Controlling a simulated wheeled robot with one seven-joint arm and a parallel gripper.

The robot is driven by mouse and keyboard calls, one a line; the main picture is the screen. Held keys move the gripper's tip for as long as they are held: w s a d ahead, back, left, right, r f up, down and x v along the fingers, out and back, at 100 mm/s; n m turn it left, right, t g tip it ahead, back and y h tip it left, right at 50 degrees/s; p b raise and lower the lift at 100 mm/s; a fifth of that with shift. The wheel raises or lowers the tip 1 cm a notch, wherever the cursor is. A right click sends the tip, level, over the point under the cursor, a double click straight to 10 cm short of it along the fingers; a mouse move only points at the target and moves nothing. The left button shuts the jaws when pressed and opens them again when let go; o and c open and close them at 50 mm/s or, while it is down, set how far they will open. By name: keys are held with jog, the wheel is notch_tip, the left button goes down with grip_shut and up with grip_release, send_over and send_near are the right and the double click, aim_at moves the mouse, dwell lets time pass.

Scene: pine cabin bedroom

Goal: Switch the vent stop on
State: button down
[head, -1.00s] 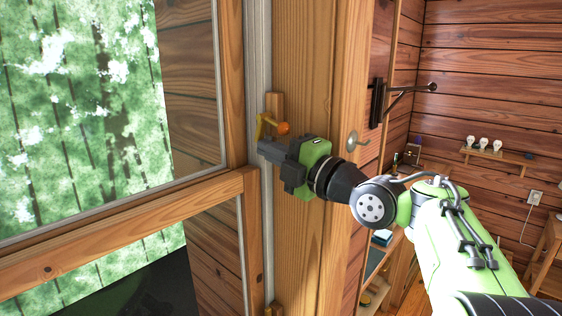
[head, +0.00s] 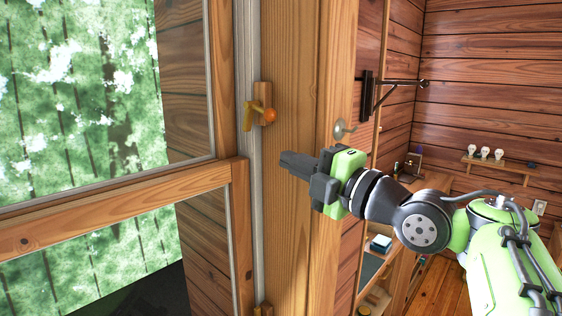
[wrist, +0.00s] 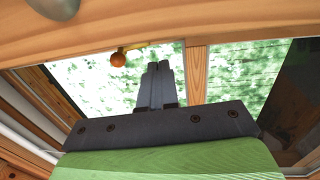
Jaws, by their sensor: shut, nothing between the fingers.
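The vent stop (head: 249,116) is a brass-coloured lever with an orange ball knob (head: 270,115), set on a small wooden block on the window post. The brass lever slants from the knob down to the left, against the window's edge strip. In the wrist view the orange knob (wrist: 118,59) shows to the left of the fingertips, with part of the brass piece beside it. My gripper (head: 283,158) is shut and empty. It is below and right of the knob in the head view, apart from it.
The wood-framed window (head: 110,203) fills the left side. A round metal knob (head: 342,130) and a black wall bracket (head: 367,95) are on the right. A shelf with several white bulbs (head: 485,153) is farther back.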

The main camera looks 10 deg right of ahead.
jog(key=b+v, duration=0.1)
jog(key=v, duration=0.4)
jog(key=shift+d+f, duration=0.15)
